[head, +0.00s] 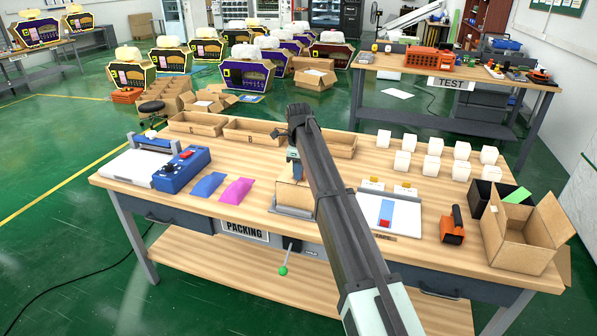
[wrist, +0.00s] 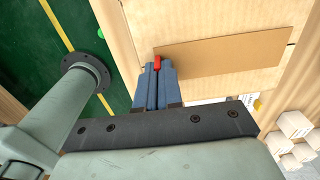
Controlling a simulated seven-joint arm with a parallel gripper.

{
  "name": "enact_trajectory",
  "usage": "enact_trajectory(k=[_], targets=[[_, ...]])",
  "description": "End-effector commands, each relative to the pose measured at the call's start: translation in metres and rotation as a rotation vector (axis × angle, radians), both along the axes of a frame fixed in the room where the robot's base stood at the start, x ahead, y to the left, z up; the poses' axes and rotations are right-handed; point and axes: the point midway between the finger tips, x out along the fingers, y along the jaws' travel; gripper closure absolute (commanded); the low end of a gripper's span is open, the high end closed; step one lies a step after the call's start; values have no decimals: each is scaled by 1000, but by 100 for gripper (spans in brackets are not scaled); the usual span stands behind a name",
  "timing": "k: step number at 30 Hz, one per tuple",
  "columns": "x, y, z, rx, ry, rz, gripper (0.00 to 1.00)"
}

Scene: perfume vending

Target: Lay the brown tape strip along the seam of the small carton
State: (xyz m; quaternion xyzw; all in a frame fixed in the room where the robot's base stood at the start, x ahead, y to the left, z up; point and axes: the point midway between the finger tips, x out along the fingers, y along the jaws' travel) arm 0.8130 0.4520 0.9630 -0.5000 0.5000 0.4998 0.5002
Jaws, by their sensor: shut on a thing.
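The small carton (head: 287,193) stands on a grey plate at the front middle of the packing table, partly hidden by my arm. Its pale top (wrist: 200,18) fills much of the wrist view. The brown tape strip (wrist: 225,52) extends over the carton top from my fingertips toward the carton's right edge. A red tab (wrist: 157,62) shows at the strip's near end. My gripper (wrist: 157,70) has its blue fingers shut on this end. In the head view my gripper (head: 294,168) is over the carton. I cannot tell whether the strip touches the carton, and the seam is not clear.
A white board (head: 390,212) with a blue and red piece lies right of the carton. Pink and blue packets (head: 236,190) lie left. An orange-black tool (head: 453,226) and an open box (head: 525,235) are at right. Several white boxes (head: 433,146) and trays (head: 198,123) stand behind.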

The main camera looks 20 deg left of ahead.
Motion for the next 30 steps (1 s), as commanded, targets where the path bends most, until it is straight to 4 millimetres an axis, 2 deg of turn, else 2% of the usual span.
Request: enact_trajectory(k=[15,16,24,30], targets=[[0,0,-5,0,0,0,100],[0,0,-5,0,0,0,91],[0,0,-5,0,0,0,66],[0,0,-5,0,0,0,64]])
